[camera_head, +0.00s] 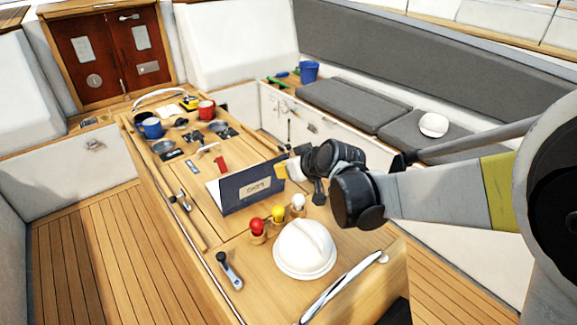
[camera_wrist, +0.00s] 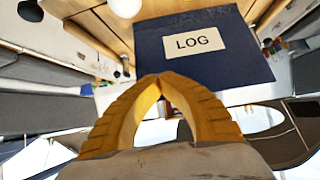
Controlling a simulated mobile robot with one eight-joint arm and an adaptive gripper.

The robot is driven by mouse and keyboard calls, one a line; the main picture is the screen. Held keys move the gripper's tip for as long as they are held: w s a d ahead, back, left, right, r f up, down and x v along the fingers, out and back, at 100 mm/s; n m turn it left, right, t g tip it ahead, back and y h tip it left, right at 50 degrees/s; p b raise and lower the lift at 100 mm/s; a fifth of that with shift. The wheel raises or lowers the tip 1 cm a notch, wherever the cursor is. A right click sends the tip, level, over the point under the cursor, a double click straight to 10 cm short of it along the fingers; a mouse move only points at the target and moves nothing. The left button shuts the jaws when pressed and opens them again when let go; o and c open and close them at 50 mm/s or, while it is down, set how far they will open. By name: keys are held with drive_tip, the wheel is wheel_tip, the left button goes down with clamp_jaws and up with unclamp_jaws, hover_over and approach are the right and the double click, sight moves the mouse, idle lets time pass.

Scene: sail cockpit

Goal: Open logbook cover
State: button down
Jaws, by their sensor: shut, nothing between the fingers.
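The logbook has a dark navy cover (camera_head: 235,199) with a pale label. It stands on the cockpit table, its cover raised at a tilt and white pages (camera_head: 213,188) showing at its left. In the wrist view the cover (camera_wrist: 252,66) fills the upper middle, with the label reading LOG. My gripper (camera_head: 279,171) is at the right end of the cover in the head view. In the wrist view its yellow fingers (camera_wrist: 160,78) meet at the tips, empty, overlapping the cover's near edge. I cannot tell whether they touch it.
Red, yellow and white knobs (camera_head: 278,213) and a white domed object (camera_head: 305,248) stand in front of the logbook. A winch handle (camera_head: 229,268) lies at the near left. Mugs, including a blue mug (camera_head: 152,128) and a red mug (camera_head: 206,109), stand farther back.

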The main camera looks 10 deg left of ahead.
drive_tip(key=shift+w+a+r+g+h+p, duration=0.3)
drive_tip(key=shift+w+a+r+g+p, duration=0.15)
drive_tip(key=shift+w+a+r, duration=0.1)
drive_tip(key=shift+w+a+f+g+h, duration=0.15)
drive_tip(key=shift+w+a+g+h, duration=0.05)
drive_tip(key=shift+w+g+h, duration=0.1)
drive_tip(key=shift+s, duration=0.1)
drive_tip(key=c, duration=1.3)
unclamp_jaws()
drive_tip(key=shift+f, duration=0.1)
drive_tip(key=shift+c, duration=0.2)
drive_tip(key=v, duration=1.2)
